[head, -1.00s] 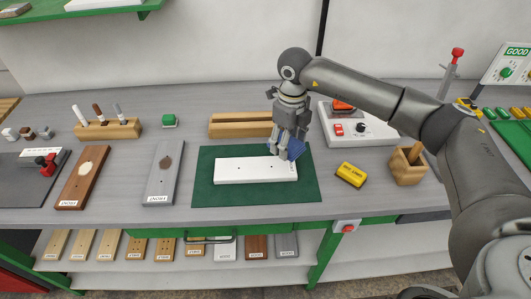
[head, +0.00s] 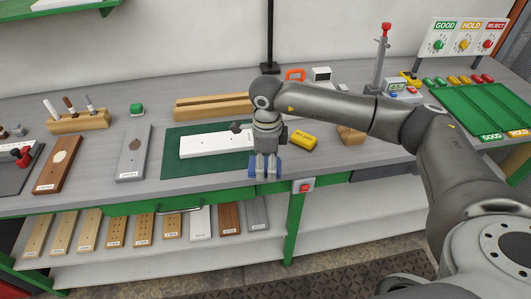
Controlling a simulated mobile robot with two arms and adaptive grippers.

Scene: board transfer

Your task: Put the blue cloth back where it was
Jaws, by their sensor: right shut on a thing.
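My right gripper (head: 266,173) is shut on the blue cloth (head: 278,172), which shows on both sides of its fingers. It hangs pointing down near the front edge of the bench, at the right end of the green mat (head: 190,172). Whether the cloth touches the bench I cannot tell. The white board (head: 212,145) lies on the mat to the left of the gripper, with its right end partly hidden by my gripper and arm. My left gripper is out of view.
A yellow block (head: 303,140) and a wooden holder (head: 350,135), partly behind my arm, stand to the right. A red button box (head: 304,186) sits on the bench front. Grey (head: 133,153) and brown (head: 57,165) boards lie left. A green tray (head: 490,112) is far right.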

